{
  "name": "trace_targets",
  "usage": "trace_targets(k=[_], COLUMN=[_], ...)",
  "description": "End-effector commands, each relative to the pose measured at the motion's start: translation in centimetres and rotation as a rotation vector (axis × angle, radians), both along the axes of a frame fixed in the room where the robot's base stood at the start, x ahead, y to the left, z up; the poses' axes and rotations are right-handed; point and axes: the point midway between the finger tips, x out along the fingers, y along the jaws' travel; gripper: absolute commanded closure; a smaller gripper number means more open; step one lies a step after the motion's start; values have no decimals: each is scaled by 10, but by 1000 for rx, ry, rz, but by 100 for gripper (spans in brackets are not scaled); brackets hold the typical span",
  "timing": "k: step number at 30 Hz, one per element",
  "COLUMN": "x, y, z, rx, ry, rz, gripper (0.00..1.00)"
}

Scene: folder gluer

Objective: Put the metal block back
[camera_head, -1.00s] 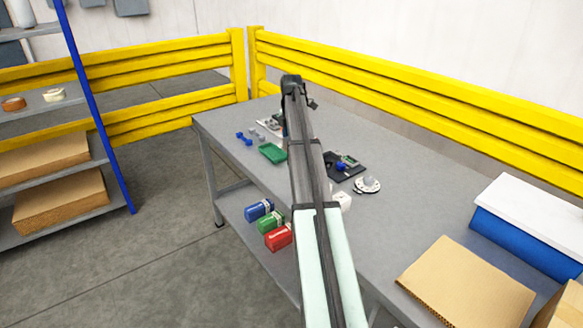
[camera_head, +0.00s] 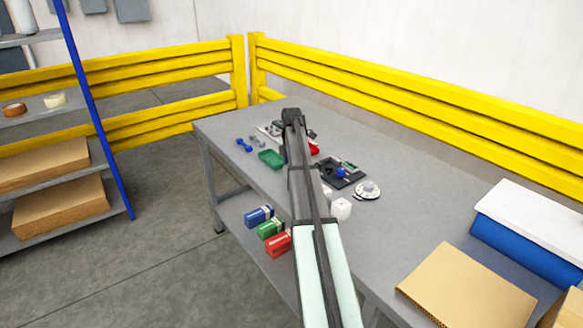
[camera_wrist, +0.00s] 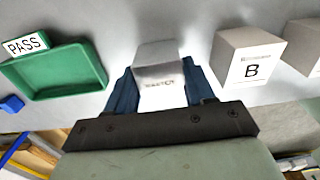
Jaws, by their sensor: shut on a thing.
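The metal block (camera_wrist: 158,70) is a pale silver-grey block with small dark lettering on its near face. It shows in the wrist view between the dark blue fingers of my gripper (camera_wrist: 160,82), which is shut on it. I cannot tell whether its underside touches the table. In the head view my arm covers the gripper and the block.
A green tray (camera_wrist: 55,72) labelled PASS lies left of the gripper, with a blue part (camera_wrist: 11,103) beside it. A white box marked B (camera_wrist: 246,62) stands close on the right. A black fixture (camera_head: 343,172) and white dial (camera_head: 367,190) sit on the grey table (camera_head: 400,215).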

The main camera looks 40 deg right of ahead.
Motion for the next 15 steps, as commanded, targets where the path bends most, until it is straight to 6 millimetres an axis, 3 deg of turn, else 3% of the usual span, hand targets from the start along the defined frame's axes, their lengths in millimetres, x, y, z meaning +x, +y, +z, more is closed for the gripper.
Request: trace_targets(k=[5, 6, 15], x=[0, 0, 0], y=[0, 0, 0], z=[-2, -3, -3], rx=[0, 0, 0], ry=[0, 0, 0], rz=[0, 0, 0], gripper=[96, 46, 21])
